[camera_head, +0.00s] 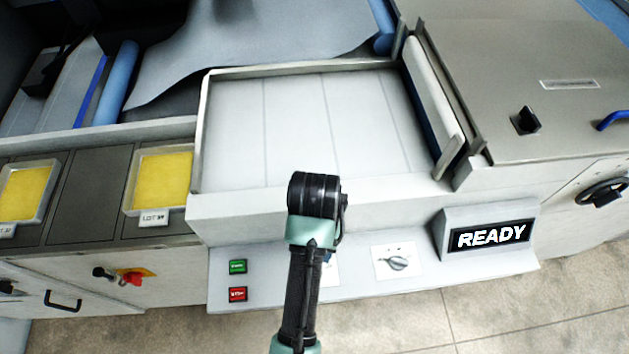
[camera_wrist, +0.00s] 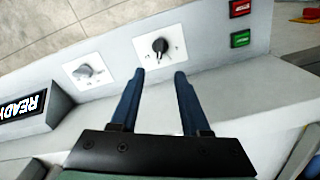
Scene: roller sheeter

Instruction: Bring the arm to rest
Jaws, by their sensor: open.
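In the wrist view my gripper (camera_wrist: 160,78) is open, with its two blue fingers apart and nothing between them. The fingertips point toward a dark rotary knob (camera_wrist: 160,46) on a white plate of the control panel, and appear short of it. In the head view my arm (camera_head: 304,250) rises from the bottom middle in front of the panel, and its dark wrist end hides part of it.
A sign reading READY (camera_head: 491,235) stands at the panel's right. A second knob (camera_head: 398,263), a green button (camera_head: 238,267) and a red button (camera_head: 237,294) sit on the panel. Behind lies an empty tray (camera_head: 300,115). Yellow-filled trays (camera_head: 165,180) stand at left.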

